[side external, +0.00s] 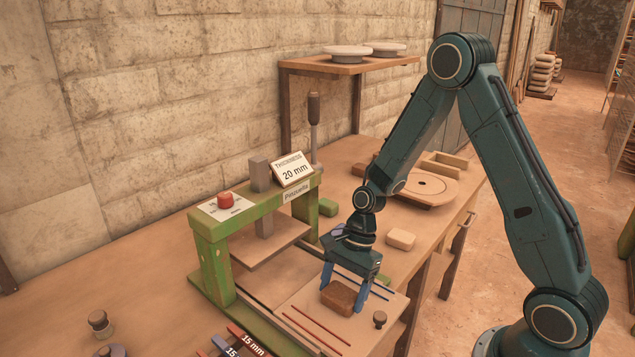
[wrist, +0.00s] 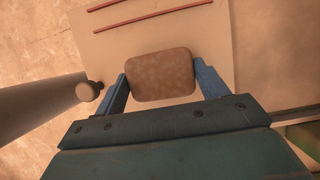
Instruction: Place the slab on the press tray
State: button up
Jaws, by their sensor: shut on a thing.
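My gripper (side external: 344,292) is low over the press tray (side external: 299,299), with its two blue fingers on either side of the brown slab (side external: 340,298). In the wrist view the slab (wrist: 161,75) is a rounded block between the fingertips (wrist: 160,80), and the gripper is shut on it. The slab is over the tray's front right part, near the round knob. I cannot tell whether its underside touches the tray. The tray (wrist: 190,25) shows pale in the wrist view. The green press (side external: 212,262) stands to the left, its plate raised above the tray's far end.
Red rods (side external: 312,330) and blue rods lie on the tray. A knob (side external: 380,319) stands at its right corner.

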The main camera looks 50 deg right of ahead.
jog(key=shift+f, duration=0.15)
jog(key=o, duration=1.1)
jog(key=shift+o, duration=0.2)
jog(key=v, duration=1.2)
